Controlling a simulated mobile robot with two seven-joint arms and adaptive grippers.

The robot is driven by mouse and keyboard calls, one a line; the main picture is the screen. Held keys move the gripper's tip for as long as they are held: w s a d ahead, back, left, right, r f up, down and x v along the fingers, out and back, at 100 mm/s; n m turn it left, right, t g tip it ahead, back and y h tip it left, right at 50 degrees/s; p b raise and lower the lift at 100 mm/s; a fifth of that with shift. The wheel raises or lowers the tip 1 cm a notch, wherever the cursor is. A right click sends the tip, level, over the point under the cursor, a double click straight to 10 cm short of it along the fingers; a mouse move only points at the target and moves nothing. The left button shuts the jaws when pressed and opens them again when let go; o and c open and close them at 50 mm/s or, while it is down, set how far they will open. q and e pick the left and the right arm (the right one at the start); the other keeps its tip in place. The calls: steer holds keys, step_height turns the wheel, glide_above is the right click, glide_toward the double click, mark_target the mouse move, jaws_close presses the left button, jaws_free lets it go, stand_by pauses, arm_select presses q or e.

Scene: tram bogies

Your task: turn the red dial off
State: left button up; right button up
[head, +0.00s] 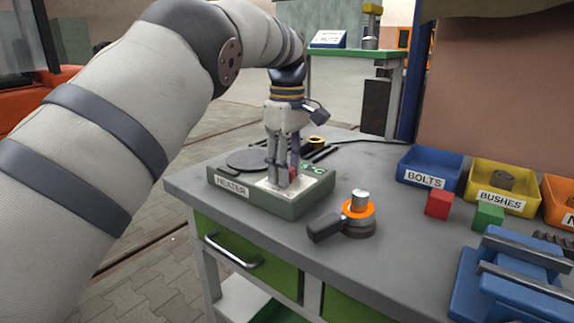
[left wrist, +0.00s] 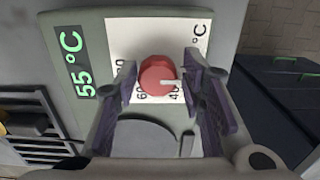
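The red dial (left wrist: 158,75) sits on the heater's white scale plate, its pale pointer mark turned toward the 40 side in the left wrist view. In the head view only a sliver of the dial shows behind my fingers. The green-grey heater (head: 262,203) stands at the bench's left front, with a round dark plate and a green display (left wrist: 73,62) reading 55 °C. My left gripper (left wrist: 158,84) points down over the heater, its fingers open on both sides of the dial. I cannot tell whether they touch it. My right gripper is not in view.
An orange-ringed tool (head: 358,212) with a dark handle lies right of the heater. Red (head: 439,204) and green (head: 488,216) blocks, blue (head: 429,165) and yellow (head: 501,186) bins and a blue fixture (head: 515,275) stand farther right. Bench space is clear right of the orange-ringed tool.

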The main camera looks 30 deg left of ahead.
arm_select(q)
steer(key=shift+o, duration=0.3)
steer(key=shift+r, duration=0.1)
step_height(320, 180, up, 7)
steer(key=shift+w+f, duration=0.15)
steer(key=shift+r, duration=0.35)
